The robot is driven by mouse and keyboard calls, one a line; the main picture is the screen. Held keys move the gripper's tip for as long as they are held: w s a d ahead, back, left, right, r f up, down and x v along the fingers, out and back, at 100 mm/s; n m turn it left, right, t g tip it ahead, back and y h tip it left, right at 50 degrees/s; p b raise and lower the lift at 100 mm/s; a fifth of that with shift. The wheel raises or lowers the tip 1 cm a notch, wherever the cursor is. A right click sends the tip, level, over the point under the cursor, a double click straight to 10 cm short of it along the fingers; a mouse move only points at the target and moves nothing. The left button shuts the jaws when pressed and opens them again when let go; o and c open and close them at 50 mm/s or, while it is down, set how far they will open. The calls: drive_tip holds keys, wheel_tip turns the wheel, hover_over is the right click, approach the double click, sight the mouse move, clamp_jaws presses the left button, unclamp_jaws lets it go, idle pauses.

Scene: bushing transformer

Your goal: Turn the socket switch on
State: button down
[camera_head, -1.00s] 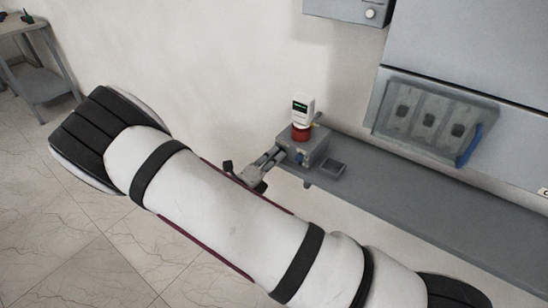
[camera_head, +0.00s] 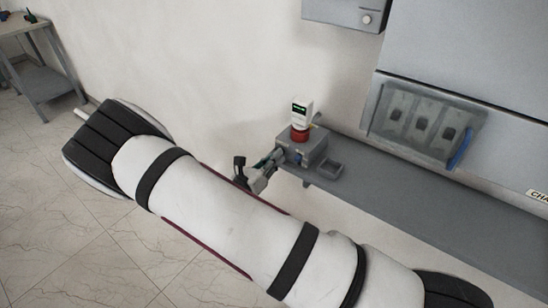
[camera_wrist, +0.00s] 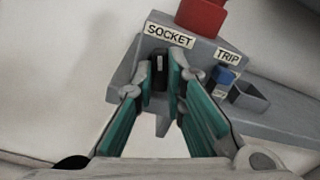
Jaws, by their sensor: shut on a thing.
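The grey socket box (camera_head: 313,150) sits on the end of a grey shelf in the head view. In the wrist view the black socket switch (camera_wrist: 159,71) is on the face of the box (camera_wrist: 122,76), under a label that reads SOCKET (camera_wrist: 169,35). My gripper (camera_wrist: 162,77) has its two green-padded fingers on either side of the switch, shut on it. In the head view my gripper (camera_head: 273,160) meets the left side of the box, and the switch is hidden there.
A red part (camera_wrist: 200,16) tops the box, with a white device (camera_head: 301,112) above it in the head view. The shelf (camera_head: 400,205) runs right below a breaker panel (camera_head: 425,120).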

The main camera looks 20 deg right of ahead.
drive_tip(key=shift+m+p, duration=0.35)
drive_tip(key=shift+m, duration=1.35)
drive_tip(key=shift+f, duration=0.1)
drive_tip(key=c, duration=1.9)
unclamp_jaws()
drive_tip(key=shift+a, duration=0.1)
drive_tip(key=v, duration=1.2)
drive_tip(key=shift+m, duration=0.3)
